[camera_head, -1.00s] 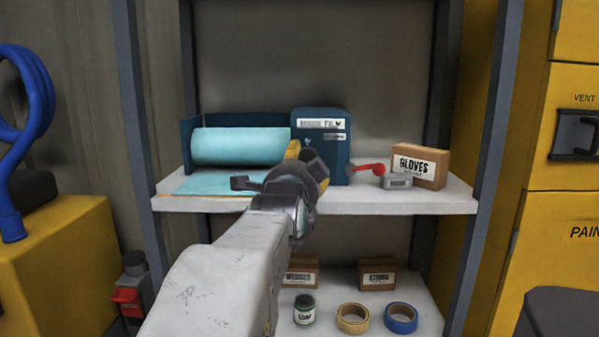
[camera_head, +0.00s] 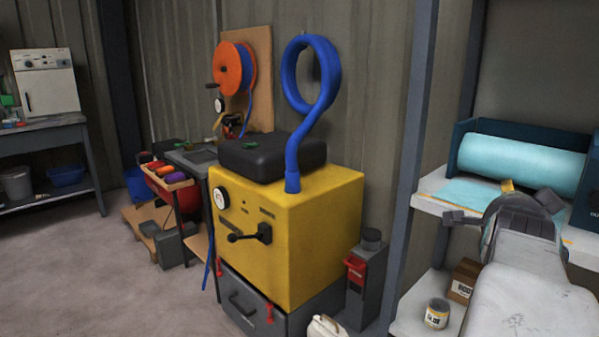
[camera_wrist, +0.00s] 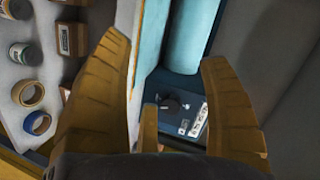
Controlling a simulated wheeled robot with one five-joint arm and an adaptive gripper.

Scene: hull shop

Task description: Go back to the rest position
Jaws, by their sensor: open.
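My gripper (camera_head: 502,207) is at the right of the head view, at the end of my pale arm, in front of the upper white shelf (camera_head: 432,188). In the wrist view its two yellow-brown fingers (camera_wrist: 163,50) stand wide apart. I see nothing held between them. Beyond them are a teal roll (camera_wrist: 189,35) and a dark blue box with a white label (camera_wrist: 199,118). Whether the gripper touches the shelf cannot be told.
A yellow machine (camera_head: 290,235) with a blue hose (camera_head: 307,75) stands left of the shelf post (camera_head: 412,150). A red-and-grey container (camera_head: 362,280) is beside it. The lower shelf holds a can (camera_head: 437,314) and a carton (camera_head: 464,280). Open floor (camera_head: 75,270) lies at left.

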